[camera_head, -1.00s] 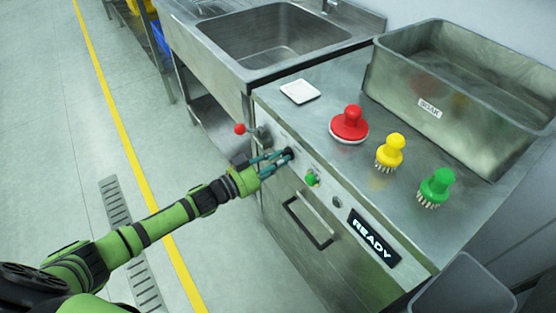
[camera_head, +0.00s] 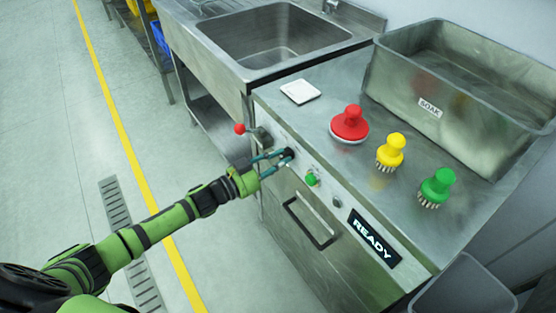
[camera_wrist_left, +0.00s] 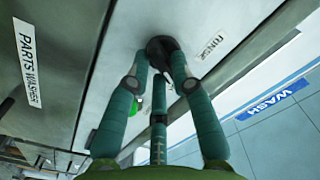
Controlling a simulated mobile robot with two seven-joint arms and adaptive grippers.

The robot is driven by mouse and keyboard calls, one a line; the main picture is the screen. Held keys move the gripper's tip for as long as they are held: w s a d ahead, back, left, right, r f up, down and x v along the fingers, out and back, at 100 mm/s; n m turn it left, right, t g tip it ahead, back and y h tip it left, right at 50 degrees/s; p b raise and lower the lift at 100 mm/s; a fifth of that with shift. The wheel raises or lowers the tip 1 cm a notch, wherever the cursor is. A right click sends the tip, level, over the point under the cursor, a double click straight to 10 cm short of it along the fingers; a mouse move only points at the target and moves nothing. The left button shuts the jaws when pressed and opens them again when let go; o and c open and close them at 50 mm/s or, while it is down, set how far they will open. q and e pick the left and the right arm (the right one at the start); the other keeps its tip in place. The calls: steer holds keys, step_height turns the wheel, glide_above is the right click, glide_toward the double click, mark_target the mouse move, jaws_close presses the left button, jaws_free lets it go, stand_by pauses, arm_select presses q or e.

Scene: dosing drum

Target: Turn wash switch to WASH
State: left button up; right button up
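The wash switch (camera_head: 288,153) is a small black knob on the sloped front panel of the steel washer. My left gripper (camera_head: 284,157) is at it, with its teal fingers reaching in from the left. In the left wrist view, the fingertips (camera_wrist_left: 161,64) close in on both sides of the black knob (camera_wrist_left: 158,45) and appear to touch it. The fingers hide much of the knob, so its pointer cannot be made out. A RINSE label (camera_wrist_left: 212,45) shows to its right. My right gripper is not in view.
A green button (camera_head: 312,179) and a READY display (camera_head: 374,237) are further along the panel. A red-tipped lever (camera_head: 240,129) stands left of the switch, close to my fingers. A door handle (camera_head: 308,222) is below. Brushes and a SOAK tub (camera_head: 430,108) are on top.

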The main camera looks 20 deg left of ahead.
arm_select(q)
steer(key=shift+o, duration=0.4)
steer(key=v, duration=1.2)
